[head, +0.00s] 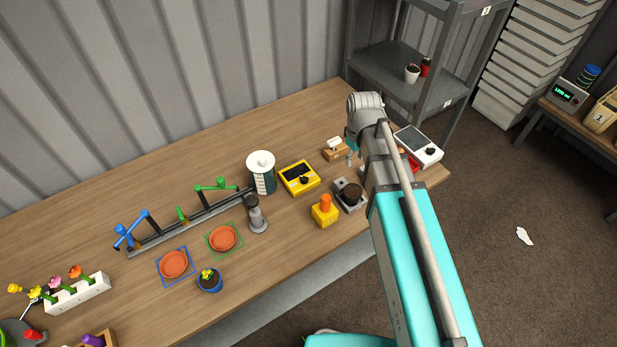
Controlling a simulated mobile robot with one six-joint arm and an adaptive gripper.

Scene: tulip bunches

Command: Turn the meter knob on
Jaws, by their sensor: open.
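A yellow meter (299,178) with a dark display and a black knob (304,180) lies on the wooden bench, right of a white-lidded canister. A white device (418,147) with a dark screen and a black knob also lies at the bench's right end, beyond my arm. The settings of both knobs are too small to read. My gripper (350,157) is to the right of the yellow meter, partly hidden by my wrist. It is open, apart from the meter, and nothing shows in it.
A grey box with a dark round knob (350,194) and a yellow box with an orange top (325,211) stand in front of the yellow meter. The lidded canister (262,173) stands left of it. A small wooden block (335,150) lies behind. A grey shelf (410,75) rises at back right.

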